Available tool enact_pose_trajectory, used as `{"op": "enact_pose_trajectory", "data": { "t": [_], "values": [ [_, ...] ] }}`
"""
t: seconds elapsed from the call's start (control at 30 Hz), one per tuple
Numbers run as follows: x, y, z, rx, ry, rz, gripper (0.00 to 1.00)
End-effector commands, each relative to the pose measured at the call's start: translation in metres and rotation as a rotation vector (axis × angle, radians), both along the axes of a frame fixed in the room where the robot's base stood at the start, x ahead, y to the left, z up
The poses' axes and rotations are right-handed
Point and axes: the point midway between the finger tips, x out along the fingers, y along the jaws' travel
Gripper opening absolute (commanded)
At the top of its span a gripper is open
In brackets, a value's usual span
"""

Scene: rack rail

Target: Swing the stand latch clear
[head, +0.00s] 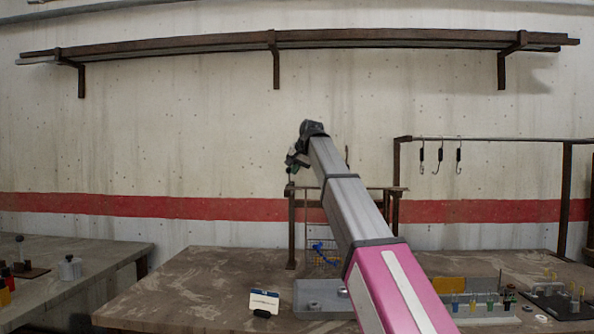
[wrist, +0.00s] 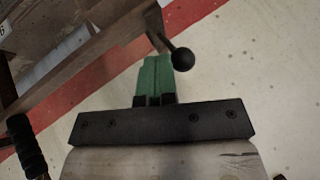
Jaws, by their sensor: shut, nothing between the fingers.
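The stand (head: 292,230) is a dark brown frame at the back of the table, partly hidden by my arm in the head view. Its brown bar also crosses the upper left of the wrist view (wrist: 85,62). The latch appears as a short lever with a black ball knob (wrist: 183,60) at that bar's end. My gripper (wrist: 155,68) has green fingers, shut and empty. In the wrist view their tips lie just left of the knob; I cannot tell whether they touch it. In the head view my gripper (head: 294,164) is above the stand's left post.
A black ribbed handle (wrist: 27,147) shows at the wrist view's left. A blue item (head: 322,253) is by a wire grid under the stand. Right of it stands a rail with hooks (head: 440,155). A small card (head: 264,302) and tray (head: 322,297) are at the table's front.

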Motion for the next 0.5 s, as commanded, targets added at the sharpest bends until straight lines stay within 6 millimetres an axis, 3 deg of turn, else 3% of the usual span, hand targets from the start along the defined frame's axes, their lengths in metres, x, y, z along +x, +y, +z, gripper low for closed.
{"op": "enact_pose_trajectory", "data": {
  "t": [0.5],
  "values": [
    [-0.001,0.040,0.001,-0.001,-0.002,-0.369,0.00]
  ]
}}
